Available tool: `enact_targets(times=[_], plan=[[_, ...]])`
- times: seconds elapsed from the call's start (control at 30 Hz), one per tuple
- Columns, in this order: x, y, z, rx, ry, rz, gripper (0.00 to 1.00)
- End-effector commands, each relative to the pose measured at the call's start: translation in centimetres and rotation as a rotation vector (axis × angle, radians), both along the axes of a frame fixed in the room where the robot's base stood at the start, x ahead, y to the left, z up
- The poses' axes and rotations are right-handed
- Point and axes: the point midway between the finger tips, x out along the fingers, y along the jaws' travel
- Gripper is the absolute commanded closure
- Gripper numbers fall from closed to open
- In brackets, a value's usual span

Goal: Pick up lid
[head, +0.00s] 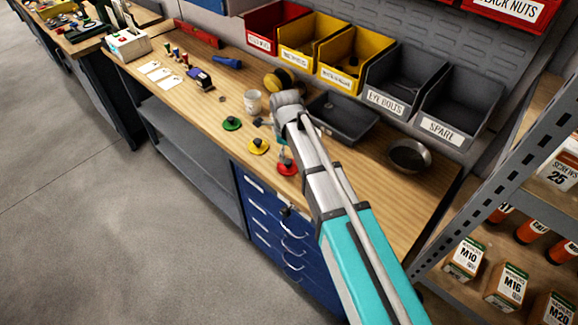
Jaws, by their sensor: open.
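Three round lid-like discs with dark knobs lie in a slanting row on the wooden bench: a green one (231,124), a yellow one (258,147) and a red one (287,169). The frame does not show which of them is the task's lid. My arm reaches in from the lower right over the bench. My gripper (284,155) is small and partly hidden by my arm. It appears just above the red disc, open, with nothing visibly held. I cannot tell whether it touches the knob.
A white cup (253,102) stands behind the discs. A dark tray (342,117) and a metal bowl (408,155) are to the right. Labelled bins (388,101) line the bench's back. Shelving with boxes (466,258) stands at right. Bare bench lies left of the green disc.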

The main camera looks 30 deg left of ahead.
Motion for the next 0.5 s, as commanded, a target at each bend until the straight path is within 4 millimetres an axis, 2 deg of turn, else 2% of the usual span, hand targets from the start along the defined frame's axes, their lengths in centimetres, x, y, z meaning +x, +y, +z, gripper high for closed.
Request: enact_targets(times=[0.23,0.5], plan=[[0.1,-0.1,-0.5,0.0,0.0,-0.001,0.15],[0.2,-0.4,-2.5,0.0,0.0,-0.002,0.15]])
